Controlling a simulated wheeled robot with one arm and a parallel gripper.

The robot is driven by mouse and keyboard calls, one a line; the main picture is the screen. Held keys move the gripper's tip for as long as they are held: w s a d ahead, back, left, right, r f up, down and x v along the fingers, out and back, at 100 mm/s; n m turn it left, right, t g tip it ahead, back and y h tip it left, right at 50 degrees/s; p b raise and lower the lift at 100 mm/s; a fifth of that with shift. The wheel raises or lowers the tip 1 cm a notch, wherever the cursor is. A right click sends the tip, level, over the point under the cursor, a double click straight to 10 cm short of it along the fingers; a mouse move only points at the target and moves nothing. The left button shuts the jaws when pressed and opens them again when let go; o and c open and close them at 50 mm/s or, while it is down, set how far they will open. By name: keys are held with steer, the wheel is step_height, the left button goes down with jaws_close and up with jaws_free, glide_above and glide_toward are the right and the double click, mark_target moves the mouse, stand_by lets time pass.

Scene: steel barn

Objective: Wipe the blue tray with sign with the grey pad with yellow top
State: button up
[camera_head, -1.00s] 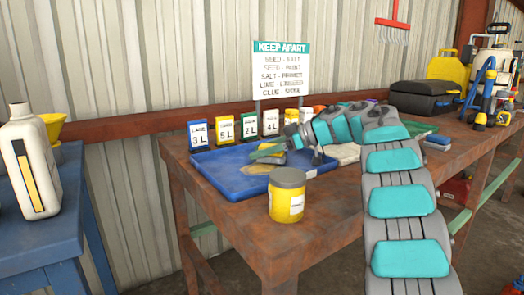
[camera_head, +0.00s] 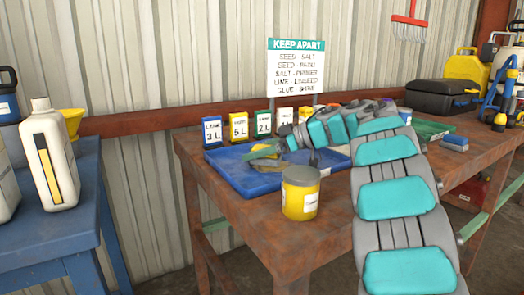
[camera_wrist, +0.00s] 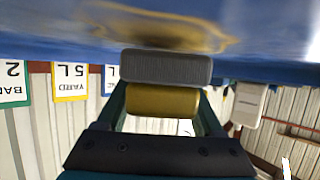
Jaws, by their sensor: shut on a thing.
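The blue tray (camera_head: 225,178) lies on the rusty brown table, with a yellow-brown smear on its floor. The smear (camera_wrist: 180,35) also shows in the wrist view, where the tray is at the top. My gripper (camera_wrist: 163,110) is shut on the grey pad with yellow top (camera_wrist: 165,67), grey face toward the tray. The pad is at or just above the tray surface by the smear; I cannot tell if it touches. In the head view my gripper (camera_head: 270,152) is over the tray, and the pad is small and partly hidden.
A yellow jar (camera_head: 300,200) with a grey lid stands at the table's front edge, close to the tray. Numbered cards (camera_head: 238,127) and a KEEP APART sign (camera_head: 296,70) stand behind the tray. A blue-and-grey pad (camera_head: 455,141) and black case (camera_head: 442,98) are to the right.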

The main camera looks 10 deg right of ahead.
mark_target(244, 167)
steer(key=shift+s+a+f, duration=0.1)
steer(key=shift+s+a, duration=0.2)
steer(key=shift+a, duration=0.6)
steer(key=shift+s+a+f, duration=0.1)
steer(key=shift+s+a, duration=0.2)
steer(key=shift+a, duration=0.6)
steer(key=shift+r, duration=0.1)
steer(key=shift+r, duration=3.1)
steer(key=shift+r, duration=1.5)
